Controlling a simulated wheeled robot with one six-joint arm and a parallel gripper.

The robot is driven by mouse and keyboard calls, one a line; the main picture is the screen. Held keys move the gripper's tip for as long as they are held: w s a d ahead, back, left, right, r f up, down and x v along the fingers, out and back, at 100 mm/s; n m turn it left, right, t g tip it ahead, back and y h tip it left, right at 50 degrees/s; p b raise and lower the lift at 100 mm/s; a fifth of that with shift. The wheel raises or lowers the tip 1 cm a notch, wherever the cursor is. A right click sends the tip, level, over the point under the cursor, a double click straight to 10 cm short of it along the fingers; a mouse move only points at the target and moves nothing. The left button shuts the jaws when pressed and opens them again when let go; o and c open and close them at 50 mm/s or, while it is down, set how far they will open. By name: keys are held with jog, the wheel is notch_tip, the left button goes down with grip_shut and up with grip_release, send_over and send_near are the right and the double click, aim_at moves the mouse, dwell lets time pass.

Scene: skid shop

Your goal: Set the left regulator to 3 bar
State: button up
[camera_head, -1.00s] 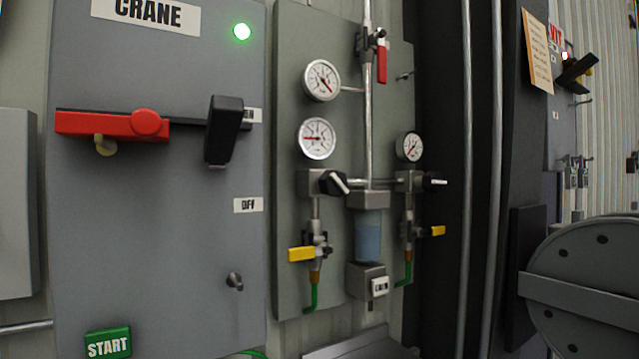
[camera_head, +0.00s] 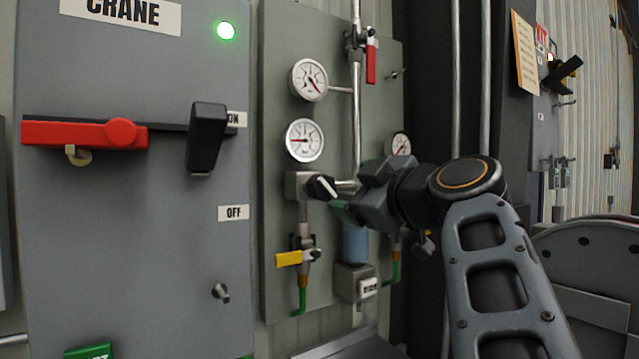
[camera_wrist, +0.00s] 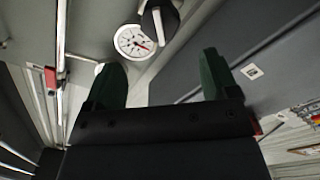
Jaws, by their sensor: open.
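The left regulator knob (camera_head: 322,187), black with a white bar, is on the grey-green panel (camera_head: 285,235) in the head view. Its white bar looks slanted. The gauge above it (camera_head: 304,140) has a red needle pointing left. My gripper (camera_head: 343,208) reaches in from the right, its green fingers close to the knob's lower right; I cannot tell from this view whether they touch. In the wrist view my gripper (camera_wrist: 162,75) is open, with nothing between its fingers. A black knob with a white bar (camera_wrist: 158,20) and a white gauge (camera_wrist: 134,41) lie ahead, beyond the fingertips.
A yellow-handled valve (camera_head: 290,259) sits below the knob. An upper gauge (camera_head: 309,80) and a red lever (camera_head: 371,62) are above. My arm hides most of the right regulator. The grey crane box (camera_head: 120,230) with a red handle (camera_head: 85,134) stands to the left.

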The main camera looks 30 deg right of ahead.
aim_at(329, 188)
jog(key=w+p, duration=0.1)
jog(key=w, duration=0.2)
jog(key=w+p, duration=0.1)
jog(key=w, duration=0.3)
jog(key=w+a+p, duration=0.1)
jog(key=w+p, duration=0.1)
jog(key=w, duration=0.1)
jog(key=shift+w+a, duration=0.1)
jog(key=shift+w, duration=0.3)
jog(key=c, duration=0.9)
jog(key=shift+f+m, duration=0.1)
jog(key=shift+m, duration=0.2)
